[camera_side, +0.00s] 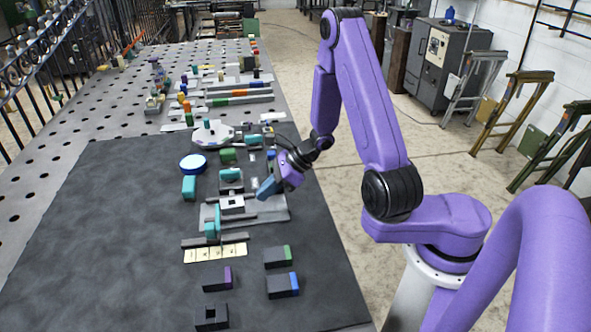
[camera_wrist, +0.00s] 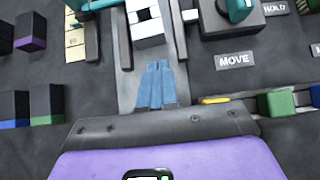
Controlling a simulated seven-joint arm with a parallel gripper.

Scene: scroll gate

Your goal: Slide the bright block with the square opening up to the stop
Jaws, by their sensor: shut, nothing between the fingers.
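The bright white block with the square opening (camera_side: 232,204) sits on a grey fixture plate between dark rails. In the wrist view the white block (camera_wrist: 148,24) is at the top, partly cut off, with a dark square hole. My gripper (camera_side: 266,188) is to the right of the block in the side view, apart from it. In the wrist view its blue fingers (camera_wrist: 162,76) are together with nothing between them, pointing at the channel just below the block. A teal upright piece (camera_side: 212,224) stands at the left end of the plate. I cannot tell which part is the stop.
A dark block with a teal handle (camera_wrist: 238,14) lies beside the channel, near a MOVE label (camera_wrist: 234,60). A pale numbered strip (camera_side: 215,253) and several dark blocks with coloured ends lie in front. The mat's left side is clear.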

